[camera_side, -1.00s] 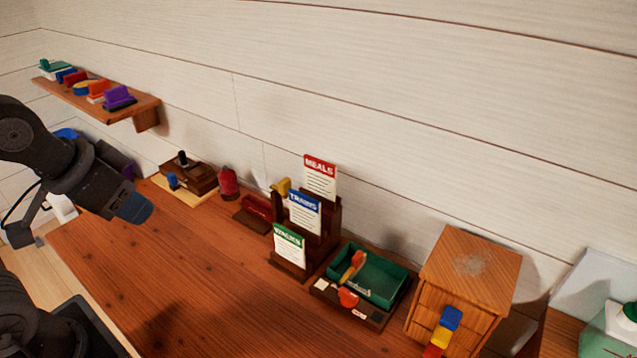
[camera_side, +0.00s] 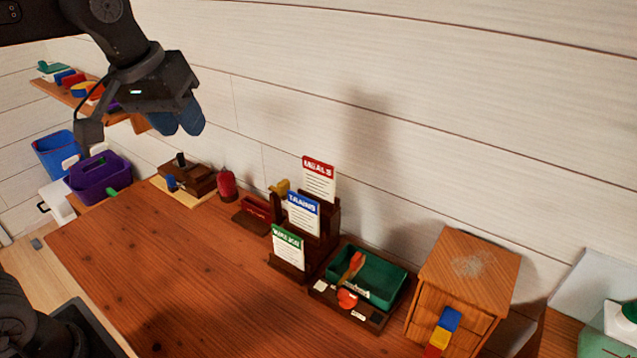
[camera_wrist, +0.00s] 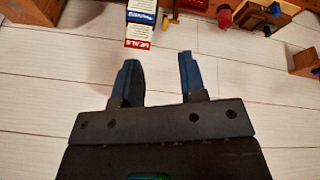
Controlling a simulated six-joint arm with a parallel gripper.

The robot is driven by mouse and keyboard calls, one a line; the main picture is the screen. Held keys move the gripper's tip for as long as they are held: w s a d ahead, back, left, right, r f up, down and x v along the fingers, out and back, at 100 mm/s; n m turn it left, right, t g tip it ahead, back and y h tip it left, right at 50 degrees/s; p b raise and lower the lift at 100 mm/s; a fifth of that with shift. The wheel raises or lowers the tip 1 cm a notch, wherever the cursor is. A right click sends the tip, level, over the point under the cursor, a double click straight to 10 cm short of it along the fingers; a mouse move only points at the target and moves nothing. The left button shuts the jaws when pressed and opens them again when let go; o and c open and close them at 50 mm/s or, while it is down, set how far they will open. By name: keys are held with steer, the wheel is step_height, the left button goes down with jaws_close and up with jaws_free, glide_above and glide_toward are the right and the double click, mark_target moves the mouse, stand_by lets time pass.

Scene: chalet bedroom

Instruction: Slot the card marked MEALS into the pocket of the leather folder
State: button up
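The MEALS card (camera_side: 319,180), white with a red header, stands upright in the back, highest step of a dark wooden rack (camera_side: 327,222). In the wrist view the MEALS card (camera_wrist: 138,37) appears upside down, just beyond the left fingertip. My gripper (camera_side: 180,122) is in the air, up and left of the rack. In the wrist view my gripper (camera_wrist: 157,57) is open, with nothing between its blue fingers. A dark red-brown piece (camera_side: 256,210) on a brown base left of the rack may be the leather folder; its pocket cannot be made out.
The TRAINS card (camera_side: 303,212) and a green-headed card (camera_side: 288,246) stand in front of MEALS. A green tray (camera_side: 372,278) and small wooden drawers (camera_side: 468,270) stand right. A red object (camera_side: 227,185) and wooden box (camera_side: 188,177) stand left. The desk's front left is clear.

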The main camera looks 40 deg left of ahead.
steer(key=w+r+n, duration=0.2)
steer(key=w+n, duration=0.1)
steer(key=w, duration=0.4)
steer(key=n+g, duration=0.4)
steer(key=n, duration=0.7)
glide_above(319, 173)
steer(key=w, duration=0.1)
step_height(319, 173, down, 11)
steer(key=shift+s+a+f, duration=0.1)
steer(key=shift+s+f, duration=0.05)
steer(key=shift+f, duration=3.4)
steer(key=shift+s+a+f, duration=0.1)
steer(key=shift+s+f, duration=0.05)
steer(key=shift+f, duration=3.4)
steer(key=shift+c, duration=0.4)
jaws_close()
